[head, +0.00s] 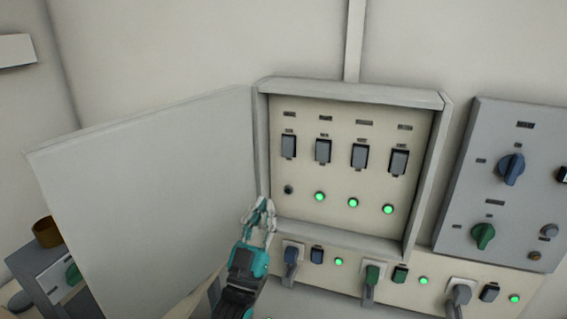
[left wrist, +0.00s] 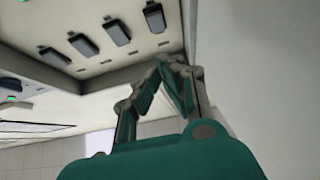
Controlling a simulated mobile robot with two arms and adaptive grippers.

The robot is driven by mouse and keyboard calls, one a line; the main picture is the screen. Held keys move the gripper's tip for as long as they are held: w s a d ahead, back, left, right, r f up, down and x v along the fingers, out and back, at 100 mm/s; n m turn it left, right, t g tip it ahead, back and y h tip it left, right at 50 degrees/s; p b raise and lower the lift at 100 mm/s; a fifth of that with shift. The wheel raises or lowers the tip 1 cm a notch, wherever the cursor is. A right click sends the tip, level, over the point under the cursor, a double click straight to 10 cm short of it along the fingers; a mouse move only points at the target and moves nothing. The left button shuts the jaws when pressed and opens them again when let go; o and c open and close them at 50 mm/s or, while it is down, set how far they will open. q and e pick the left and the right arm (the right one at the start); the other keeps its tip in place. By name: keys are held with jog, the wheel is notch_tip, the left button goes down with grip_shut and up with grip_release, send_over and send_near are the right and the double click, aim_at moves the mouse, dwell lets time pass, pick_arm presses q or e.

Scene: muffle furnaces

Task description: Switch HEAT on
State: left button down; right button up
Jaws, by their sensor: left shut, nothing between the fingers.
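An open box holds a beige panel (head: 340,175) with a row of several dark rocker switches. The leftmost switch (head: 289,146) stands above an unlit dark lamp (head: 288,189). The other switches stand above lit green lamps (head: 353,203). Labels sit above the switches, too small to read, so I cannot tell which is HEAT. My left gripper (head: 264,205) is shut and empty by the box's lower left corner, below the unlit lamp. In the left wrist view its closed fingers (left wrist: 168,62) are below a switch (left wrist: 154,18), apart from it. My right gripper is out of view.
The open box door (head: 150,190) stands to the left of my left gripper. The box's raised frame (head: 428,180) surrounds the panel. Below are handles and more lit lamps (head: 423,281). A grey panel (head: 515,185) with blue and green knobs is at right.

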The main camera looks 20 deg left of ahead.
pick_arm(q)
jog(key=p, duration=0.5)
send_near(289, 144)
notch_tip(289, 144, up, 4)
jog(key=w, duration=0.2)
jog(key=w+f+p, duration=0.1)
jog(key=w, duration=0.1)
jog(key=shift+d, duration=0.1)
